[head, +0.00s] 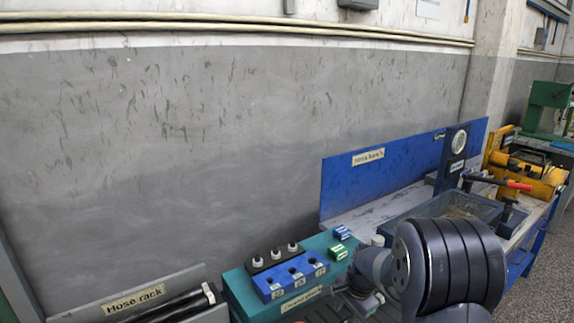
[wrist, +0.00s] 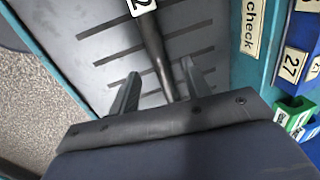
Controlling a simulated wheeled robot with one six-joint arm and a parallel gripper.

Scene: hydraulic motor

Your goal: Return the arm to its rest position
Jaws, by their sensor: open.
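In the wrist view my gripper (wrist: 160,76) is open, its two grey fingers spread apart above a grey slotted surface (wrist: 95,50). A dark rod or hose (wrist: 153,48) with a white number tag (wrist: 141,6) at its far end shows between the fingers. The fingers appear clear of it on both sides; I cannot tell how far above it they are. In the head view my arm reaches over the teal bench at the lower right, and the dark arm link hides much of what is behind it. The fingers cannot be made out clearly there.
A hose rack (head: 140,300) is at the lower left. A grey tray (head: 452,205) and red-handled tool (head: 517,185) are at the right.

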